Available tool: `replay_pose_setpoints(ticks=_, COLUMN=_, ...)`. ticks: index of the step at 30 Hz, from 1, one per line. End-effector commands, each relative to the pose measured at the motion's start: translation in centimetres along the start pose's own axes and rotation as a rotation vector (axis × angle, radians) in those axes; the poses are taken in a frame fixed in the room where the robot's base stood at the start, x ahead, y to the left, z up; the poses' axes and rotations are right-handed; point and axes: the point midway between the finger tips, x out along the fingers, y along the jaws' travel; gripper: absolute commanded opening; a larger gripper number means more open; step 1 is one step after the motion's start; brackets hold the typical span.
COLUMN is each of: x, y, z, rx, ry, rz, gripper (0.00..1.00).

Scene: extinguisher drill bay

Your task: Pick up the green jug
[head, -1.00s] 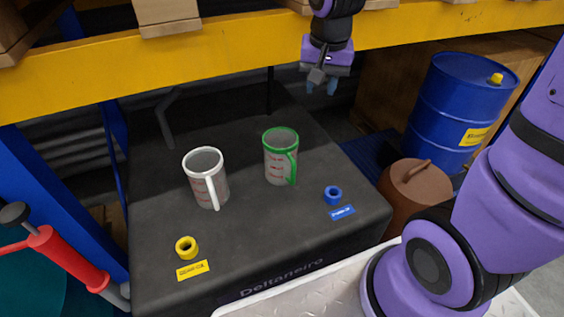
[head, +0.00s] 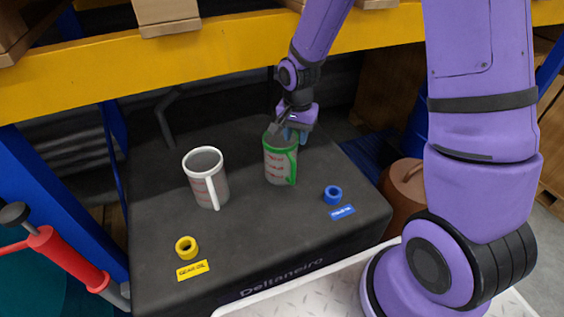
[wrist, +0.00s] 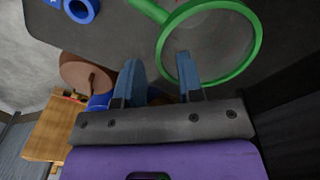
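The green jug (head: 279,165), a clear measuring jug with green rim and handle and red marks, stands upright on the dark bench top (head: 240,240). Its green rim (wrist: 256,45) also shows in the wrist view. My gripper (head: 287,136) is at the jug's top, on its back right side. In the wrist view my gripper (wrist: 158,60) has its two blue fingers apart. One finger overlaps the jug's opening and the other is outside the rim, with a stretch of rim between them. Whether either touches the wall I cannot tell.
A similar jug with white rim and handle (head: 206,178) stands to the left. A yellow ring (head: 187,247) and a blue ring (head: 333,195) lie nearer the front edge, with labels. A yellow shelf beam (head: 200,60) crosses above the back. A brown can (head: 405,180) stands right of the bench.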

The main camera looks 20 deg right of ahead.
Motion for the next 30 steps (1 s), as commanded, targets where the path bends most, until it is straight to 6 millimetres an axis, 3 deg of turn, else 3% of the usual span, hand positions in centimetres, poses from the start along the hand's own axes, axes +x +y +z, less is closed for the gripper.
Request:
replay_pose_setpoints(ticks=7, x=1.5, y=0.0, z=0.0, rx=-0.002, ry=0.000, rz=0.000, gripper=0.34)
replay_pose_setpoints(ticks=18, x=5.7, y=0.1, z=-0.1, rx=-0.001, ry=0.000, rz=0.000, gripper=0.34)
replay_pose_setpoints(ticks=27, x=6.1, y=0.1, z=-0.1, rx=-0.001, ry=0.001, rz=-0.001, gripper=0.34)
replay_pose_setpoints(ticks=28, x=6.1, y=0.1, z=-0.1, rx=-0.001, ry=0.001, rz=-0.001, gripper=0.32)
replay_pose_setpoints(ticks=30, x=6.0, y=0.1, z=-0.1, rx=-0.001, ry=0.001, rz=-0.001, gripper=0.16)
